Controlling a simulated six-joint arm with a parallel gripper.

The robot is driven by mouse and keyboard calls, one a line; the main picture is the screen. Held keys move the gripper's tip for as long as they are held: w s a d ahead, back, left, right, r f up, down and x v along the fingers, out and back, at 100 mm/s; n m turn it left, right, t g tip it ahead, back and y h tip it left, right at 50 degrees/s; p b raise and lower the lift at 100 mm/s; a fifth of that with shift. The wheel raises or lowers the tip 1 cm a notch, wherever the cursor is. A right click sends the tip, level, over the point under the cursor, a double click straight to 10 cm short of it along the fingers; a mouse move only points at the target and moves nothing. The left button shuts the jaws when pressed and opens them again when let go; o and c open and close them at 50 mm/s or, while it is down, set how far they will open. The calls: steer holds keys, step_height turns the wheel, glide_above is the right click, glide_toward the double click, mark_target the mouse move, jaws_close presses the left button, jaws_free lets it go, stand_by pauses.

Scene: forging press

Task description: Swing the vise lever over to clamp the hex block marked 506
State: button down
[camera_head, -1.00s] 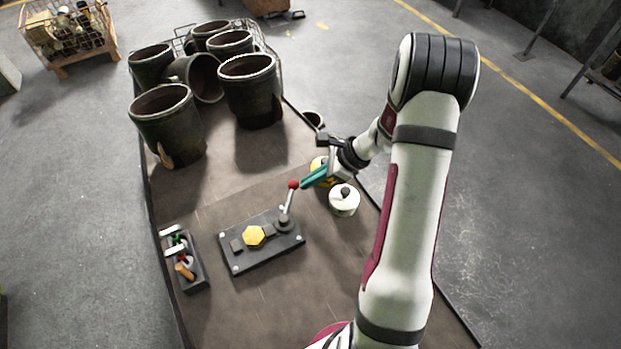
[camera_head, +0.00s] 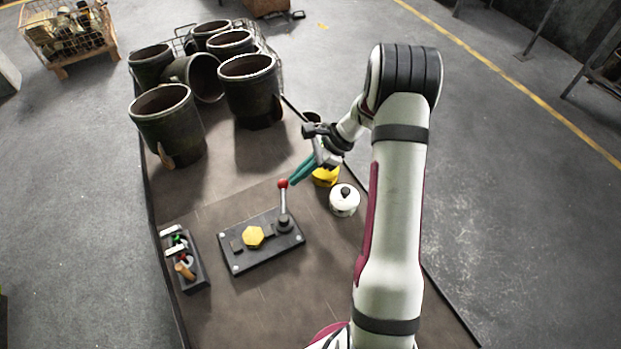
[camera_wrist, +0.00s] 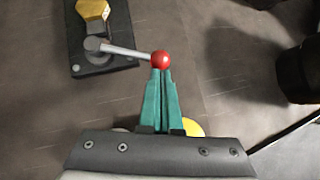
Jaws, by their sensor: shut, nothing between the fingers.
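The vise is a dark plate (camera_head: 262,262) on the bench with a yellow hex block (camera_head: 253,236) between small grey jaws. No marking on the block is legible. Its lever (camera_head: 284,202) is a grey rod with a red ball knob (camera_head: 282,183), rising from a round pivot at the plate's right end. My gripper (camera_head: 293,182) is shut and empty, its teal fingertips right beside the knob. In the wrist view the vise (camera_wrist: 100,50) is at upper left, and the red knob (camera_wrist: 161,60) is at the tips of my gripper (camera_wrist: 161,72), seeming to touch; the exact contact is unclear.
A white lidded pot (camera_head: 344,201) and a yellow object (camera_head: 326,177) stand right of the vise. A tray of small items (camera_head: 186,262) lies to its left. Large dark pots (camera_head: 168,120) crowd the back. The bench in front of the vise is clear.

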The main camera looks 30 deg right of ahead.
steer(key=w+a+n+g, duration=0.1)
steer(key=n, duration=0.1)
steer(key=w+a+n+g, duration=0.1)
steer(key=a, duration=0.1)
steer(key=shift+n, duration=0.4)
steer(key=a+n+g, duration=0.1)
steer(key=w+a+n+g, duration=0.1)
steer(key=a+n, duration=0.1)
steer(key=shift+n+g, duration=0.3)
steer(key=shift+g, duration=0.1)
steer(key=a+n+g+h, duration=0.1)
steer(key=a+n+g, duration=0.1)
steer(key=a+n, duration=0.1)
steer(key=shift+s+a+n+g+h, duration=0.25)
steer(key=shift+a+n+g+h, duration=0.3)
steer(key=shift+a+n, duration=0.55)
steer(key=shift+s+n, duration=0.1)
steer(key=shift+n, duration=0.2)
steer(key=shift+a+f+g, duration=0.1)
steer(key=shift+g, duration=0.15)
steer(key=v, duration=0.8)
